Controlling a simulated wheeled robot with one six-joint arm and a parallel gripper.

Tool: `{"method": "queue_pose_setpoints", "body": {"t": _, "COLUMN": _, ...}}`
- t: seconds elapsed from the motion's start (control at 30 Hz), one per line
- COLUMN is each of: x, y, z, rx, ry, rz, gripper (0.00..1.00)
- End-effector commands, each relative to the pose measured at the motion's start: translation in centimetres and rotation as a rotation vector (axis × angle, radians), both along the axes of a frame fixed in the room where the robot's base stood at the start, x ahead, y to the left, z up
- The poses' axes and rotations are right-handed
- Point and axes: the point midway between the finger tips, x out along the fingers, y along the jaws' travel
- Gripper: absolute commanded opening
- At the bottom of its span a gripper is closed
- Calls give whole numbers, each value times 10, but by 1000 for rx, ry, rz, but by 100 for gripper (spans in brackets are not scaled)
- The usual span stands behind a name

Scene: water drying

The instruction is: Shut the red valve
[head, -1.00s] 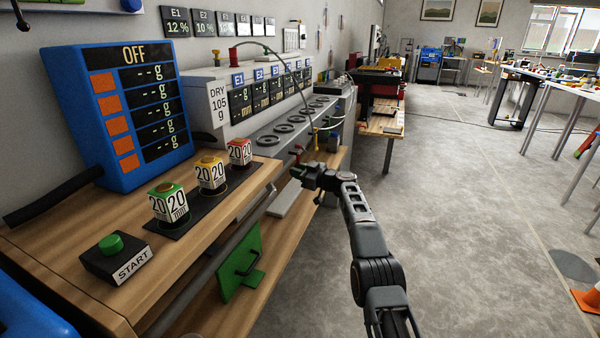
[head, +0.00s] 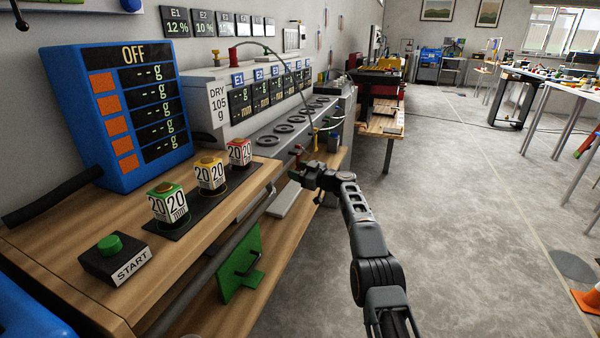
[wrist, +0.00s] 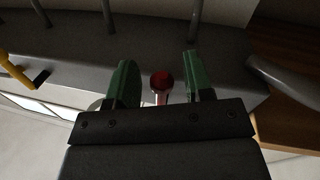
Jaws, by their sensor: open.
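The red valve (wrist: 160,88) shows in the wrist view as a dark red knob or handle end. It lies between the two green fingers of my gripper (wrist: 157,80), with a visible gap on each side. The fingers are open and do not appear to touch it. In the head view a small red handle (head: 298,150) stands just above and left of my gripper (head: 303,172), at the near end of the grey machine. The fingertips are small and hard to make out there.
The grey machine (head: 262,140) with round openings stands on the wooden bench (head: 195,225). A yellow handle (wrist: 22,72) lies left of my fingers in the wrist view. A blue display (head: 115,115) and START button (head: 110,245) are nearer. Open floor lies to the right.

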Motion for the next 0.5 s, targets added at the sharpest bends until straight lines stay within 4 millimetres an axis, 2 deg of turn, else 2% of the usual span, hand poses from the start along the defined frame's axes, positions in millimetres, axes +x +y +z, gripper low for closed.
{"method": "queue_pose_setpoints", "body": {"t": 0.27, "x": -3, "y": -13, "z": -3, "rx": 0, "ry": 0, "rz": -4, "gripper": 47}}
{"method": "queue_pose_setpoints", "body": {"t": 0.5, "x": -19, "y": -36, "z": -1, "rx": 0, "ry": 1, "rz": -2, "gripper": 47}}
